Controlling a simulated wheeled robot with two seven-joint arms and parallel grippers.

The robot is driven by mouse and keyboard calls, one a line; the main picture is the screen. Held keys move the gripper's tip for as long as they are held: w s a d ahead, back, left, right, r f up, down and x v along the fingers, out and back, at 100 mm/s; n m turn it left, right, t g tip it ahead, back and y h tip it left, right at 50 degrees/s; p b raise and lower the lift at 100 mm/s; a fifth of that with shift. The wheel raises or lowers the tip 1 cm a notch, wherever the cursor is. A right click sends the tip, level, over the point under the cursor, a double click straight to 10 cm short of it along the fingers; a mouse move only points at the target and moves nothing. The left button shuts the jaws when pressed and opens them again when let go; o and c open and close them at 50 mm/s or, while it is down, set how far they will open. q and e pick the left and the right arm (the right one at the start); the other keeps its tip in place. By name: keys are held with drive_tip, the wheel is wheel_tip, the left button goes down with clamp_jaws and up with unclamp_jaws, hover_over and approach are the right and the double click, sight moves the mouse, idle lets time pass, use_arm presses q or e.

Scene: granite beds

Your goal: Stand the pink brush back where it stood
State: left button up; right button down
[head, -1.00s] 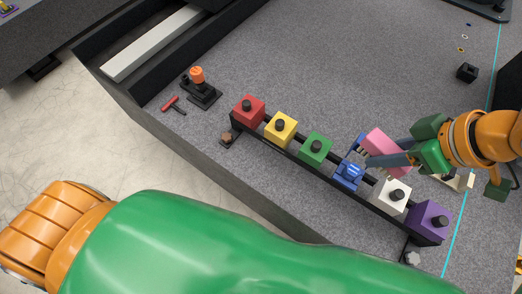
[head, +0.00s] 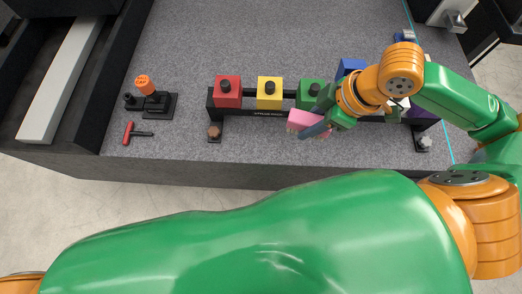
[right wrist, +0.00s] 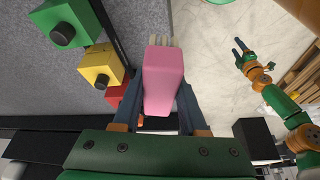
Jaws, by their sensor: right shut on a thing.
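The pink brush (head: 304,119) is held in my right gripper (head: 318,128), in front of the black rack near the green block. In the right wrist view the brush (right wrist: 163,80) lies between the two fingers of my right gripper (right wrist: 160,108), with its pale bristles pointing away from the palm. The gripper is shut on its pink body. My left gripper (right wrist: 240,49) shows small in the right wrist view, over the pale floor, its fingers apart and empty. It is not in the head view. I cannot tell where the brush stood.
A red T-handle tool (head: 128,133) and an orange-topped fixture (head: 157,103) are left.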

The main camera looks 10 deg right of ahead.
drive_tip(key=s+f+n+g+b, duration=0.1)
drive_tip(key=s+f+n+b, duration=0.4)
drive_tip(key=f, duration=0.6)
drive_tip(key=m+b, duration=0.1)
drive_tip(key=m, duration=0.1)
hover_over(266, 149)
drive_tip(key=d, duration=0.1)
drive_tip(key=f, duration=0.9)
drive_tip(key=shift+s+d+f, duration=0.15)
drive_tip(key=shift+s+d, duration=0.05)
drive_tip(key=shift+s, duration=0.2)
wheel_tip(266, 149, down, 3)
drive_tip(key=shift+w+r, duration=0.1)
drive_tip(key=shift+w, duration=0.05)
drive_tip(key=shift+f, duration=0.3)
drive_tip(key=shift+f, duration=0.1)
drive_tip(key=shift+c, duration=2.2)
unclamp_jaws()
